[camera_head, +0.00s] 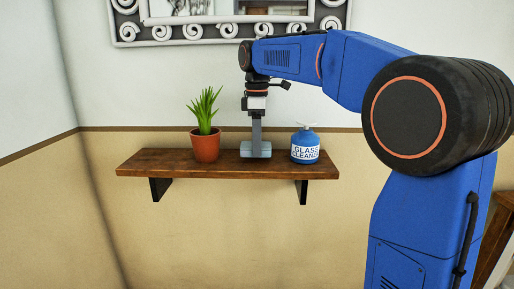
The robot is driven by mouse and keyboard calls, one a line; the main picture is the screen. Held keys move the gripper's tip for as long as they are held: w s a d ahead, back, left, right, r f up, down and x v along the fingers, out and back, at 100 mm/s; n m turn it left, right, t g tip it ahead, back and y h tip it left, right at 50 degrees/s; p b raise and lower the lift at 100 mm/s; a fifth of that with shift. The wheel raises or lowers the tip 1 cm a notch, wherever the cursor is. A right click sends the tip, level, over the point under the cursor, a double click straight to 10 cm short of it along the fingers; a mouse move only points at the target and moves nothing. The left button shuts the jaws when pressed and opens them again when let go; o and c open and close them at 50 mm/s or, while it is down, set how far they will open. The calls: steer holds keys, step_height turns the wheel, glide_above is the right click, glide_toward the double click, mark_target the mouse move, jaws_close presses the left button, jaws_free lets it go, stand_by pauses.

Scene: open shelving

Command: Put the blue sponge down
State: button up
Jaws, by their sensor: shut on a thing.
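The blue sponge (256,150) is a small pale blue block at the wooden shelf (230,166), between the potted plant and the glass cleaner bottle. My gripper (256,140) points straight down from above and is shut on the sponge. The sponge is level and low, at the shelf's top surface. I cannot tell whether its underside touches the wood. The far side of the sponge is hidden.
A green plant in a terracotta pot (205,146) stands left of the sponge. The shelf's left end is clear. An ornate mirror frame (130,31) hangs above.

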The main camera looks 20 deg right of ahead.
steer(key=shift+f, duration=0.75)
steer(key=o, duration=0.9)
steer(key=shift+f, duration=0.1)
step_height(320, 180, up, 12)
steer(key=shift+r, duration=0.15)
